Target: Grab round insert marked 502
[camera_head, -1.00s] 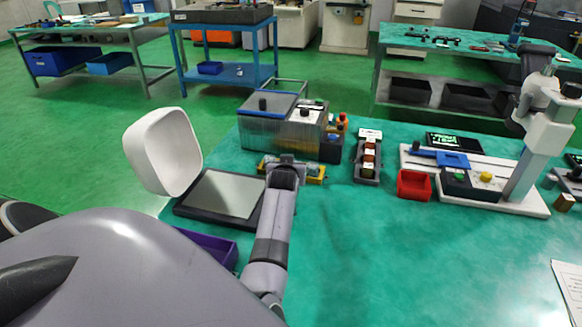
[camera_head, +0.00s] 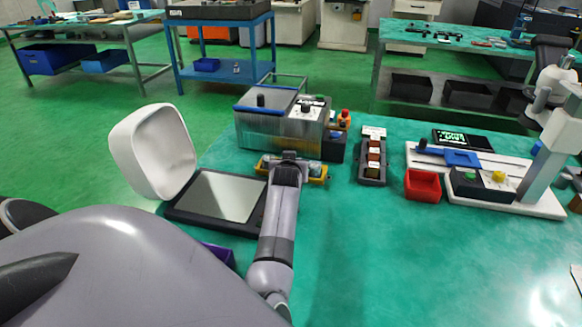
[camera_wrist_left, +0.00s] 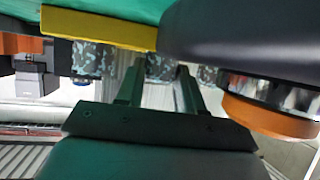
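A yellow holder (camera_head: 318,181) stands in front of the grey metal machine box, with round grey inserts (camera_head: 314,168) along it. In the left wrist view the yellow holder (camera_wrist_left: 98,27) shows at the top, with several mottled grey round inserts (camera_wrist_left: 90,58) beside it. No number can be read on them, so I cannot tell which is 502. My left gripper (camera_head: 289,157) is at the middle of the holder and hides part of it. In the left wrist view its fingers (camera_wrist_left: 160,85) are apart, with one mottled insert showing between them; no grip is visible.
The metal box (camera_head: 270,132) stands close behind the holder. A dark flat panel (camera_head: 222,196) lies left of my arm. A dark rack (camera_head: 374,160), a red bin (camera_head: 422,186) and a white-based device (camera_head: 520,205) stand to the right. The front right table area is clear.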

